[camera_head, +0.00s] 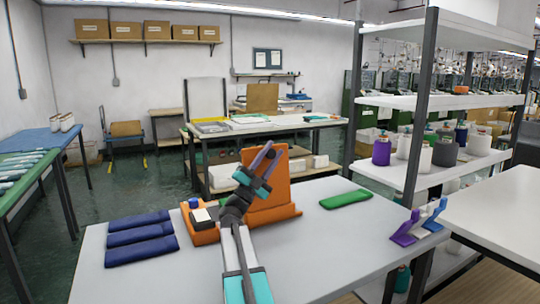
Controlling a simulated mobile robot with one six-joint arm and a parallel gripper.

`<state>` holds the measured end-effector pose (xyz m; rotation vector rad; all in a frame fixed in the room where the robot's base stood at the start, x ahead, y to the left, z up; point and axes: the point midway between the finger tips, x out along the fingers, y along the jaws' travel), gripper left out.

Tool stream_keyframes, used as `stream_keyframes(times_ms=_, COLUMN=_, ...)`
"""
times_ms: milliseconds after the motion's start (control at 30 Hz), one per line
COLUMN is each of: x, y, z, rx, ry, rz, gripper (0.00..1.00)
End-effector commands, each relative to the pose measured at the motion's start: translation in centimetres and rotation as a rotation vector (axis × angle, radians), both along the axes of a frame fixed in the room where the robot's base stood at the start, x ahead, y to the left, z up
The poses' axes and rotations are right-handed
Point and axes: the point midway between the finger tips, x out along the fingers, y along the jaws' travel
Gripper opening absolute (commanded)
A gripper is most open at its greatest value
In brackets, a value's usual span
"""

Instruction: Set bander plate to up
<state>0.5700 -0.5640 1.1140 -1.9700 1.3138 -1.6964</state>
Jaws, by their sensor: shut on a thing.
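The orange bander (285,213) stands on the grey-white table in front of me. Its orange plate (277,185) stands roughly upright at the back of the orange base. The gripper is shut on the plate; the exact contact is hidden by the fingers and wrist. My arm crosses in front of the base and hides part of it. A small black and white part (203,215) and a blue knob (194,203) sit at the base's left end.
Several folded navy pieces (140,238) lie at the table's left. A folded green piece (346,199) lies at the right. Purple, white and blue stands (419,222) are at the right edge, near a shelf rack (420,102) with yarn cones. The table's front right is clear.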

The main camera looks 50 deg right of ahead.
Motion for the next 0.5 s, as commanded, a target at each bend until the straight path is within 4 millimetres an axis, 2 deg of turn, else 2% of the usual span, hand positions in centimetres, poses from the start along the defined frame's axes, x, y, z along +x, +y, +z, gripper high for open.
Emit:
stream_keyframes(times_ms=67, x=-0.01, y=-0.09, z=-0.28, rx=0.005, ry=0.001, rz=0.000, gripper=0.00)
stream_keyframes(times_ms=100, x=0.01, y=-0.08, z=-0.30, rx=0.005, ry=0.002, rz=0.001, gripper=0.30)
stream_keyframes(times_ms=200, x=0.04, y=-0.06, z=-0.30, rx=0.005, ry=0.001, rz=0.001, gripper=0.47)
stream_keyframes(times_ms=500, x=0.12, y=0.05, z=-0.21, rx=0.004, ry=0.001, rz=0.003, gripper=0.48)
